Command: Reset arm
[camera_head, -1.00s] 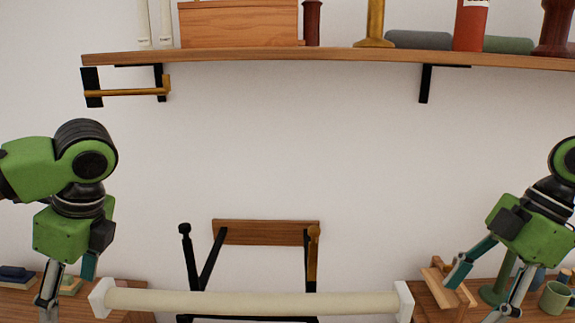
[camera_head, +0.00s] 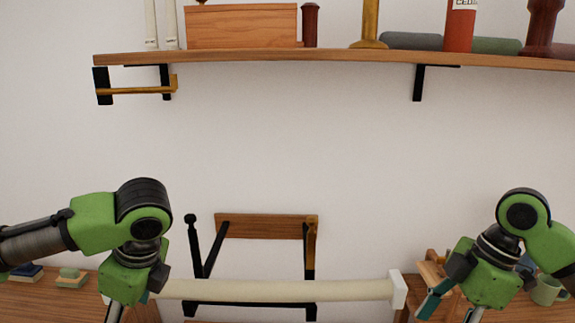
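My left arm comes in from the left, with its green gripper body (camera_head: 128,280) low in the view, in front of the left end of a cream bar. Its fingers run down to the bottom edge and their tips are cut off. My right arm comes in from the right, with its green gripper body (camera_head: 487,277) at the lower right, beside the right end of the bar. One teal-padded finger shows at its left, and another finger runs off the bottom edge. I see nothing held in either gripper.
The cream bar (camera_head: 270,290) with white end pieces spans two wooden surfaces. A black frame with a wooden panel (camera_head: 265,226) stands behind it. A wooden shelf (camera_head: 300,56) above bears a wooden box (camera_head: 242,26) and several bottles. The wall between is clear.

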